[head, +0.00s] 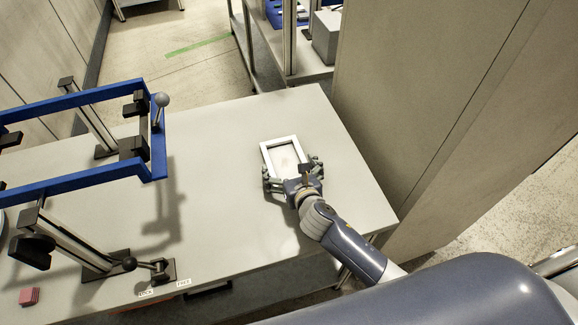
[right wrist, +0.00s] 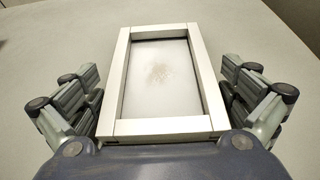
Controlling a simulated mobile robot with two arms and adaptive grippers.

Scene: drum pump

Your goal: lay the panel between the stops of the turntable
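The panel (head: 267,157) is a pale sheet in a raised white frame, lying on the right part of the table. It fills the middle of the right wrist view (right wrist: 123,75), with a faint brown smudge on its face. My right gripper (head: 292,172) is at the panel's near end, its fingers spread on either side of the frame. Narrow gaps seem to show between fingers and frame; contact cannot be made out for certain. The turntable (head: 75,183), a blue frame with black blocks on upright posts, stands at the left. My left gripper is not in view.
The grey table (head: 225,215) is clear between turntable and panel. A ball-ended lever (head: 161,100) sticks up from the blue frame. A latch (head: 158,268) is at the front edge, and a small red block (head: 29,296) lies at front left. A tall wall panel (head: 420,110) stands close on the right.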

